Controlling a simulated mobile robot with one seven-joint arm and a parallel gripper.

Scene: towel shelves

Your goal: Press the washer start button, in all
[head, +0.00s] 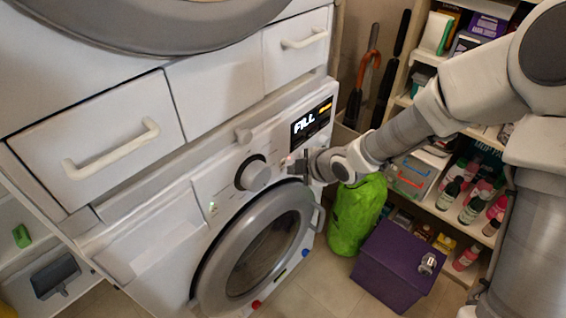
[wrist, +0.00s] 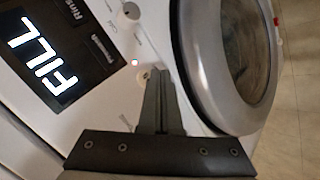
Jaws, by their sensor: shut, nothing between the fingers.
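The white washer (head: 150,235) stands at the left in the head view, with its round grey-rimmed door (head: 205,285) shut. Its display (head: 312,120) reads FILL; the display also shows in the wrist view (wrist: 60,55). My gripper (head: 292,164) is at the control panel, just below the display. In the wrist view, my gripper (wrist: 157,75) is shut and empty, its fingertips at a small round button (wrist: 143,77) on the panel. The fingertips partly hide the button, and I cannot tell whether they touch it. A small lit red light (wrist: 135,62) shows beside it.
A grey knob (head: 254,175) sits on the panel left of my gripper. A green bag (head: 357,215) and a purple box (head: 385,262) stand on the floor to the right. Shelves with several bottles (head: 470,205) are at the far right. Drawers with handles (head: 110,150) are above the washer.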

